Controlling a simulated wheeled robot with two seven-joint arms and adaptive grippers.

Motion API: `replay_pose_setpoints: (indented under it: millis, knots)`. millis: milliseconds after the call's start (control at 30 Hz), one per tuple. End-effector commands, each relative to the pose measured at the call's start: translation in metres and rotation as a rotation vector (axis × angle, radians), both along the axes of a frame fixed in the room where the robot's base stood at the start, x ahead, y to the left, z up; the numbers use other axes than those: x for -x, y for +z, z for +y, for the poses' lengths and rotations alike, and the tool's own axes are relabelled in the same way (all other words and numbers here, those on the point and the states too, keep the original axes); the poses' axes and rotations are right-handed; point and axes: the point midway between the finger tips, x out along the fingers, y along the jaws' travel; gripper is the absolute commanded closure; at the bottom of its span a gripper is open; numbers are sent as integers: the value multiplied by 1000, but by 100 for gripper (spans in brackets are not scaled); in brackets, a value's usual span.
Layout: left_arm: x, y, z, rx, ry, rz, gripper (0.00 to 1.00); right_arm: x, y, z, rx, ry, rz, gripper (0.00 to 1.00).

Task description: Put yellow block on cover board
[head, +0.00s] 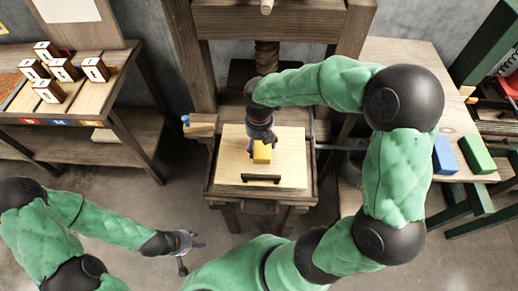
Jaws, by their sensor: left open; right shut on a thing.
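The yellow block (262,153) is between the fingers of my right gripper (260,143), which is shut on it. It is over the middle of the pale cover board (232,160); I cannot tell whether it touches the board. The board lies on the wooden press bed and has a dark handle (261,179) near its front edge. My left gripper (188,249) is open and empty, low and to the left in front of the press, away from the board.
A wooden press frame with a screw (267,56) rises behind the board. A side table (395,52) at the right holds a blue block (444,155) and a green block (476,154). A left workbench (95,104) holds several wooden stamps (62,69).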

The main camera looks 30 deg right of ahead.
Motion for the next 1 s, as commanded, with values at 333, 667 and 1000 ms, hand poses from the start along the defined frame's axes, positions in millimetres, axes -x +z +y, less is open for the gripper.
replay_pose_setpoints:
  millis: [333, 667, 1000]
  knots:
    - [0, -15, 0, 0, 0, 0, 55, -2, -33, 0, 0, 0, 0, 61]
    - [0, -15, 0, 0, 0, 0, 55, -1, -36, 0, 0, 0, 1, 14]
    - [0, -15, 0, 0, 0, 0, 55, -1, -36, 0, 0, 0, 1, 1]
